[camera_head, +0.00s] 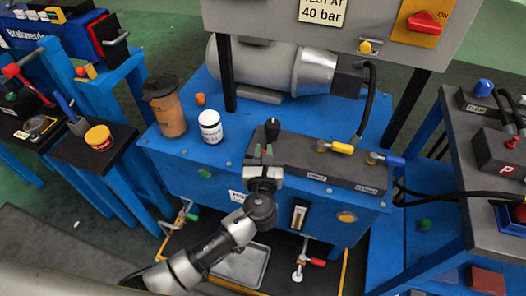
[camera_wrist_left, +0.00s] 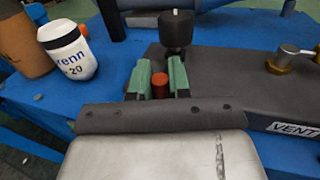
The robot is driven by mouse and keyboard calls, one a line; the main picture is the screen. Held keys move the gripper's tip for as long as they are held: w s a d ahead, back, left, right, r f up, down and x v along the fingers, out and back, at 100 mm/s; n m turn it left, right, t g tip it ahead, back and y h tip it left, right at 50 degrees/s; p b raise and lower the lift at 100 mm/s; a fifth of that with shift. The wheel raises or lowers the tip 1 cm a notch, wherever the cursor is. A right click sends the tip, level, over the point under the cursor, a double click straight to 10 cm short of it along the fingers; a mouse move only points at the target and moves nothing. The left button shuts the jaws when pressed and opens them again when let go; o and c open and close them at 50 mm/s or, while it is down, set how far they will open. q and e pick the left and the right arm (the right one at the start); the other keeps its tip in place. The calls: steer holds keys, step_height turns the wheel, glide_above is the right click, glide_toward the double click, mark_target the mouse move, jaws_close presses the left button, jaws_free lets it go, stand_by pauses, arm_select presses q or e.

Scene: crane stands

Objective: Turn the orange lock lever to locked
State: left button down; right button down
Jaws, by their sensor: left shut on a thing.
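My left gripper (camera_head: 263,152) reaches over the near edge of the dark valve block (camera_head: 310,160). It also shows in the left wrist view (camera_wrist_left: 160,68), where its green fingertips close around a short orange piece (camera_wrist_left: 160,86), which seems to be the lock lever. Only a small part of this lever shows; the fingers and gripper body hide the rest, so its angle cannot be told. A black knob on a stem (camera_wrist_left: 176,30) stands upright just behind the fingertips; it also shows in the head view (camera_head: 272,128). My right gripper is not in view.
The block stands on a blue bench (camera_head: 225,172). To its left are a white bottle (camera_head: 211,128) and a brown bottle (camera_head: 168,110). A grey motor (camera_head: 270,68) lies behind.

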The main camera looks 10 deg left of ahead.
arm_select(q)
steer(key=c, duration=1.1)
jaws_free()
steer(key=shift+d, duration=0.1)
steer(key=shift+s, duration=0.3)
steer(key=s, duration=1)
steer(key=shift+s+d+p, duration=0.1)
steer(key=shift+d+p, duration=0.25)
steer(key=shift+d, duration=0.05)
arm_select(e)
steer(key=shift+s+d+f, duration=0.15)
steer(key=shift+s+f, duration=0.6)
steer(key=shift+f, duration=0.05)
